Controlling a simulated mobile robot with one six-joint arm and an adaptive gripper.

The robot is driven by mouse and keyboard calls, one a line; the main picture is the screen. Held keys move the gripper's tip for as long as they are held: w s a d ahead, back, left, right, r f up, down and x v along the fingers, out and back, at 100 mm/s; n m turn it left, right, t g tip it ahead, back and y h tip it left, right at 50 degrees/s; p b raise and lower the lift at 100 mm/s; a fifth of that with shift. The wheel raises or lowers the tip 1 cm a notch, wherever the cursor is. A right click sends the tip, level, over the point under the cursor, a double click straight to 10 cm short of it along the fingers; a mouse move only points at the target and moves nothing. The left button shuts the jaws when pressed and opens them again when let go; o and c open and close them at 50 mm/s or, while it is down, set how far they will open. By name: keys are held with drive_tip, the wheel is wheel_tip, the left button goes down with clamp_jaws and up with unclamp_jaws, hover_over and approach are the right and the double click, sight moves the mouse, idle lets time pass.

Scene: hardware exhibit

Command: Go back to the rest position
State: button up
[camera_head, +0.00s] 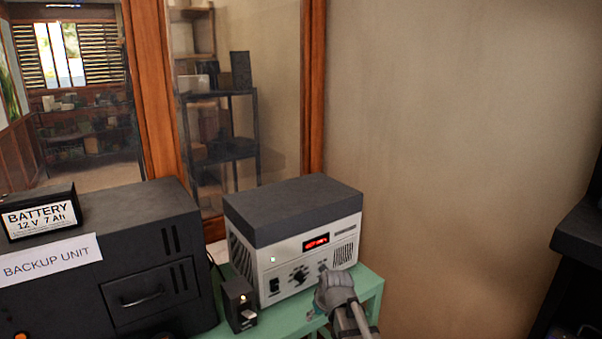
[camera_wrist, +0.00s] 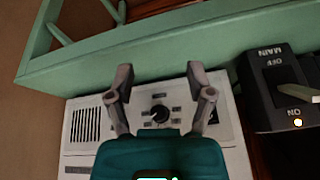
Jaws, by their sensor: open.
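My gripper (camera_head: 326,280) is at the front right of the white power supply unit (camera_head: 283,264) with a dark top, and my arm reaches in from the bottom. In the wrist view my gripper (camera_wrist: 158,75) is open and empty. Its two fingers stand either side of a black knob (camera_wrist: 160,114) on the white panel, which appears upside down. Whether the fingertips touch the panel I cannot tell. The unit's red display (camera_head: 316,242) is lit.
A black MAIN switch box (camera_head: 239,304), with a lit lamp by ON in the wrist view (camera_wrist: 285,90), stands beside the unit on a green stand (camera_head: 369,285). A black backup unit (camera_head: 140,250) carrying a battery (camera_head: 40,213) is at left. Bare wall (camera_head: 450,150) rises behind.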

drive_tip(key=s+d+r+m+g+h+p, duration=0.2)
drive_tip(key=s+d+m+g, duration=0.1)
drive_tip(key=s+d, duration=0.9)
drive_tip(key=s+m, duration=0.1)
drive_tip(key=s, duration=0.2)
drive_tip(key=shift+s+g+p, duration=0.25)
drive_tip(key=shift+g+p, duration=0.05)
drive_tip(key=shift+g, duration=0.1)
drive_tip(key=shift+c, duration=0.8)
